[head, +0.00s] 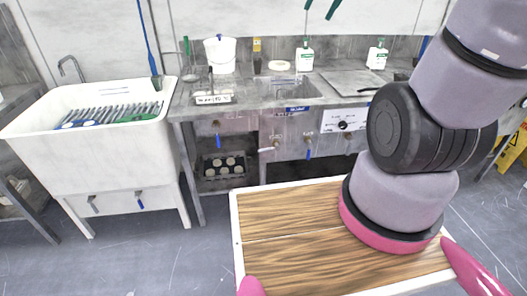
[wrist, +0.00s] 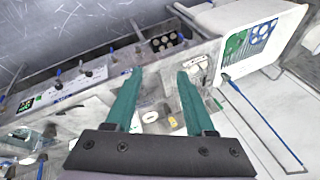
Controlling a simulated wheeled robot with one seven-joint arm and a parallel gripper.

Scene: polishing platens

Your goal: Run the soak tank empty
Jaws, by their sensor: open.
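My gripper (wrist: 160,72) is open and empty, its two green fingers spread above the bench in the wrist view. Its green fingertips also show at the top edge of the head view. A white tub (head: 42,134) on legs stands at the left, holding a slotted rack and blue and green items. A grey lever (head: 92,204) and a blue lever (head: 139,201) hang below it. The grey bench front has a blue lever (head: 217,141) pointing down, a pale sideways handle (head: 267,150) and another blue lever (head: 308,153). Their labels are too small to read, so I cannot tell which tank is the soak tank.
The bench top holds a white bucket (head: 220,55), white bottles (head: 304,57) and a label plate (head: 214,99). A dark crate of round pieces (head: 223,166) sits under the bench. A yellow floor sign (head: 514,146) stands at right. Floor before the tub is clear.

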